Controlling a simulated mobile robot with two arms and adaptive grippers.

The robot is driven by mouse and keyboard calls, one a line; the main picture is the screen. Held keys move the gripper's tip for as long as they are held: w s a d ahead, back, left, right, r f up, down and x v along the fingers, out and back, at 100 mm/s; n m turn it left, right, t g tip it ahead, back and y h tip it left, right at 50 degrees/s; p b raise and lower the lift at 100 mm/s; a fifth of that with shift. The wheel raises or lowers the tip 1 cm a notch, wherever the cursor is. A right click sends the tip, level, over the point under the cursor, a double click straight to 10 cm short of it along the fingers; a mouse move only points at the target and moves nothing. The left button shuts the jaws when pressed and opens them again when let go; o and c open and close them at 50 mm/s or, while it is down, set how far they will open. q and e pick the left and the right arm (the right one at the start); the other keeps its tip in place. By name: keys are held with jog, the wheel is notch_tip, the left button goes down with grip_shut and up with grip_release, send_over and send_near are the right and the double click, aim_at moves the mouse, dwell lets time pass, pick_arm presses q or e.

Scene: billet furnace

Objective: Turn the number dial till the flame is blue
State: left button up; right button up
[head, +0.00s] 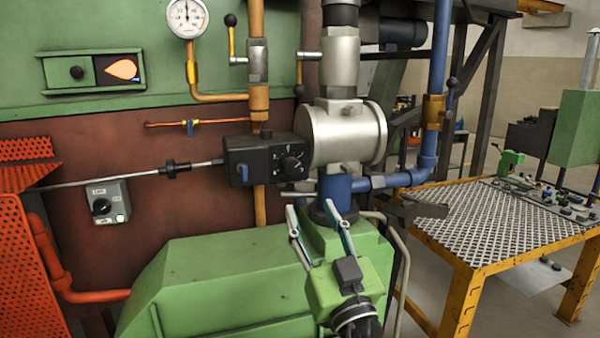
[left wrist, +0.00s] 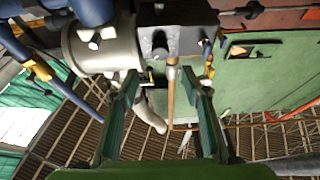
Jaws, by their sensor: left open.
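The number dial (head: 291,163) is a black round knob with white marks on the front of a black control box (head: 240,158), beside a silver valve body. The flame shows orange in a small window (head: 122,69) in the green furnace wall at upper left. My left gripper (head: 310,205) is open and empty, its fingers pointing up, below and a little right of the dial, apart from it. In the left wrist view the open fingers (left wrist: 163,85) point toward the black box (left wrist: 178,38), which appears upside down. My right gripper is not in view.
A silver valve body (head: 342,135) and blue pipe (head: 384,181) stand right of the dial. A thin rod (head: 120,178) runs left from the box. A green housing (head: 215,285) lies below. A yellow-framed table (head: 500,225) stands at right. A grey switch box (head: 107,203) is at left.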

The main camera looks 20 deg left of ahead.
aim_at(293, 171)
pick_arm(q)
jog(key=p+x, duration=0.4)
jog(key=x, duration=0.7)
jog(key=shift+w+a+r, duration=0.1)
jog(key=shift+a+r, duration=0.05)
jog(key=shift+w+a+p, duration=0.3)
jog(key=shift+w, duration=0.15)
jog(key=c, duration=1.1)
